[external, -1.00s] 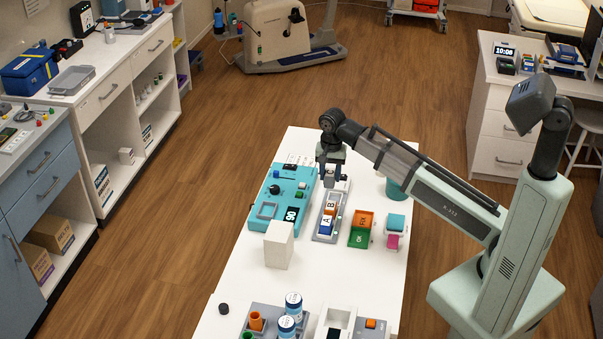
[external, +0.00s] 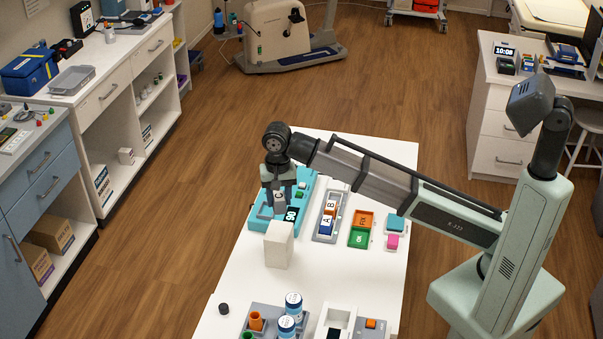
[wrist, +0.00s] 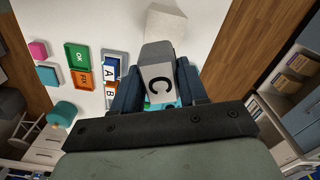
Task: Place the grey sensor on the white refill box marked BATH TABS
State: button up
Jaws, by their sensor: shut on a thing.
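My gripper (external: 279,206) is shut on a grey block marked C, which I take as the grey sensor (wrist: 157,78); in the wrist view it sits between the two dark fingers. In the external view the sensor (external: 279,197) is partly covered by the fingers. A plain white box (external: 279,246) stands upright on the white table, just below the gripper in the picture. It also shows in the wrist view (wrist: 168,27), just beyond the sensor's end. No BATH TABS lettering is readable on its visible faces. Whether sensor and box touch is unclear.
A teal panel (external: 258,214) lies behind the white box, partly under my gripper. A grey tray (external: 324,236) with blocks A and B and orange and green bins (external: 359,238) are to the right. Bottles (external: 293,302) stand nearer the front. Table left of them is mostly clear.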

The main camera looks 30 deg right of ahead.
aim_at(277, 195)
jog(key=shift+w+a+r+m, duration=0.35)
jog(key=shift+w+r+m, duration=0.1)
jog(key=shift+r+m, duration=0.1)
jog(key=shift+m, duration=0.35)
jog(key=shift+s+d+m, duration=0.2)
jog(key=shift+m, duration=1)
jog(key=shift+f, duration=4.95)
jog(key=shift+f, duration=0.15)
jog(key=o, duration=1.1)
notch_tip(277, 195, up, 12)
jog(key=shift+r, duration=0.15)
